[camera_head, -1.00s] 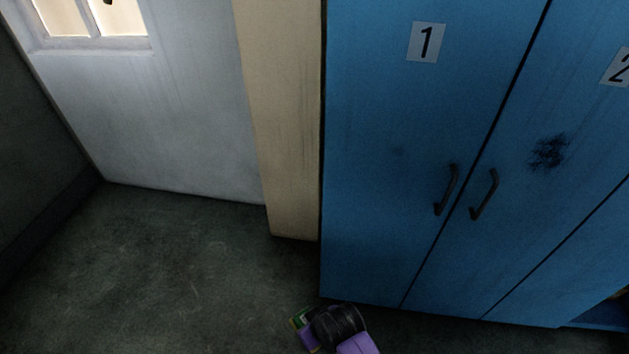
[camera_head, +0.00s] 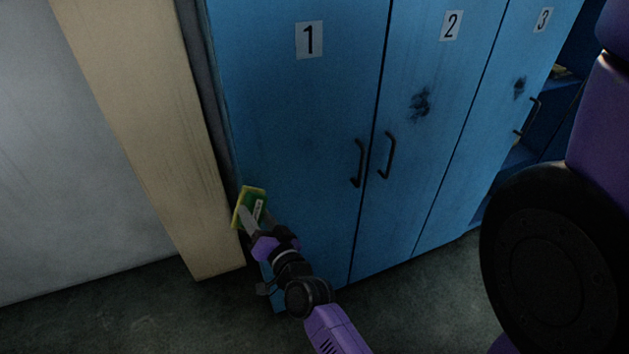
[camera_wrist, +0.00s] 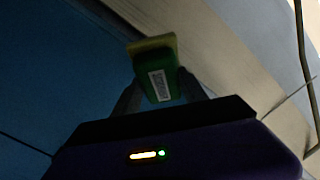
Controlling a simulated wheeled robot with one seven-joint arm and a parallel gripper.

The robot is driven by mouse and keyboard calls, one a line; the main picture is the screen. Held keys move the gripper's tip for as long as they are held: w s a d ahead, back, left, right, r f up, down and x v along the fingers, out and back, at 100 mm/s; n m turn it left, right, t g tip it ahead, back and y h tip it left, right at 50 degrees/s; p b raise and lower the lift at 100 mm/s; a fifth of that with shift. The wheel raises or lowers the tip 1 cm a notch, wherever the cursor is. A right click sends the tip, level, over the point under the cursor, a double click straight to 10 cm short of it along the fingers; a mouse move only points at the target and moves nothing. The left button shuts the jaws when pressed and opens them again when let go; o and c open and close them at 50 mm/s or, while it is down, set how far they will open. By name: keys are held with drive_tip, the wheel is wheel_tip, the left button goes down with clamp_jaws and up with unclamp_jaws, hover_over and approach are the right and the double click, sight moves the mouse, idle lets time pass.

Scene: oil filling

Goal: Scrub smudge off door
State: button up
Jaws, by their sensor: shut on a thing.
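My gripper (camera_head: 250,222) is shut on a green and yellow sponge (camera_head: 256,203) with a white label. It holds the sponge in front of the lower left edge of the blue door marked 1 (camera_head: 300,130); I cannot tell whether they touch. In the wrist view the sponge (camera_wrist: 158,80) sits between the two fingers, yellow side away from me. A dark smudge (camera_head: 420,104) is on the door marked 2 (camera_head: 445,60), above and right of the sponge. Another dark smudge (camera_head: 520,88) is on the door marked 3 (camera_head: 538,50).
Door 1 has a dark handle (camera_head: 358,164) and door 2 has one (camera_head: 388,156), both sticking out. A beige post (camera_head: 150,130) stands left of the cabinet, beside a pale wall (camera_head: 50,180). Open shelves show at far right. The dark floor (camera_head: 110,320) is clear at left.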

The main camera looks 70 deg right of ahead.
drive_tip(key=s+d+r+m+g+h, duration=0.55)
drive_tip(key=s+d+r+h, duration=0.25)
drive_tip(key=s, duration=0.4)
drive_tip(key=shift+m+t, duration=0.25)
drive_tip(key=shift+t, duration=0.2)
drive_tip(key=shift+w+d+p, duration=0.25)
drive_tip(key=shift+w+d, duration=0.65)
drive_tip(key=shift+d, duration=0.3)
drive_tip(key=shift+w+d+p, duration=0.2)
drive_tip(key=shift+w+d, duration=0.65)
drive_tip(key=shift+d, duration=0.3)
drive_tip(key=shift+w+d+r+p, duration=0.1)
drive_tip(key=shift+w+d+p, duration=0.35)
drive_tip(key=shift+w+d, duration=0.2)
drive_tip(key=shift+s+d+b, duration=0.4)
drive_tip(key=shift+s+d, duration=0.2)
drive_tip(key=shift+s, duration=0.2)
drive_tip(key=shift+s+d+b, duration=0.35)
drive_tip(key=shift+s+d, duration=0.25)
drive_tip(key=shift+s, duration=0.15)
drive_tip(key=shift+d, duration=0.1)
drive_tip(key=shift+w+p, duration=0.1)
drive_tip(key=shift+p, duration=0.3)
